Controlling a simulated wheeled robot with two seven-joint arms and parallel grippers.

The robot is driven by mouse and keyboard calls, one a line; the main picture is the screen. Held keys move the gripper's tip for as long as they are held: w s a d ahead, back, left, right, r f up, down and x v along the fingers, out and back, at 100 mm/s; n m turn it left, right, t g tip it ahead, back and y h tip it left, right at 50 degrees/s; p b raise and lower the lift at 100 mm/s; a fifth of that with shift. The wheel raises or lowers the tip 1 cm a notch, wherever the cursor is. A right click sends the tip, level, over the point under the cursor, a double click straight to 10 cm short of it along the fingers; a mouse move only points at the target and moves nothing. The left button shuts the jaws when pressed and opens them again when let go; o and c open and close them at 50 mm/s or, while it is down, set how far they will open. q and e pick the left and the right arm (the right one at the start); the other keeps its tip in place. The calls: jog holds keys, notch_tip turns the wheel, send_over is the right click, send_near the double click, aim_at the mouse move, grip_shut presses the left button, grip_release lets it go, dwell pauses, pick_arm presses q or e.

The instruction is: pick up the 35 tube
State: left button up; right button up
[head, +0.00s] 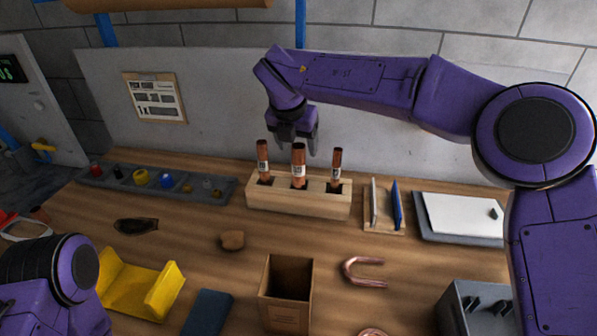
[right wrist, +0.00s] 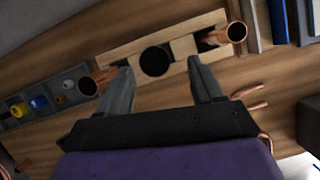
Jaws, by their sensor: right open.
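Three upright copper tubes with white labels stand in a wooden rack (head: 330,205) in the head view: a slimmer left tube (head: 263,160), a thicker middle tube (head: 298,165) and a slim right tube (head: 336,168). The label print is too small to read, so I cannot tell which is the 35 tube. My right gripper (head: 297,144) is open and points down around the top of the middle tube. In the right wrist view, a dark round opening (right wrist: 155,61) lies between the spread fingers, with the left tube (right wrist: 88,85) and right tube (right wrist: 236,32) outside them. My left gripper is out of view.
A grey parts tray (head: 205,188) lies left of the rack. A small wooden holder with upright plates (head: 384,205) stands at its right. An open box (head: 286,285), a bent copper pipe (head: 362,272) and a yellow cradle (head: 140,287) lie in front. A wall panel stands behind.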

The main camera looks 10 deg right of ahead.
aim_at(299, 156)
jog(key=p+x, duration=0.1)
jog(key=x, duration=0.2)
jog(key=p+x, duration=0.1)
jog(key=x, duration=0.1)
jog(key=shift+w+a+f, duration=0.15)
jog(key=shift+w+f, duration=0.05)
jog(key=shift+f, duration=0.15)
grip_shut()
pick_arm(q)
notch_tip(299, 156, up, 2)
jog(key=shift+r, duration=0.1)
pick_arm(e)
jog(key=shift+r, duration=0.15)
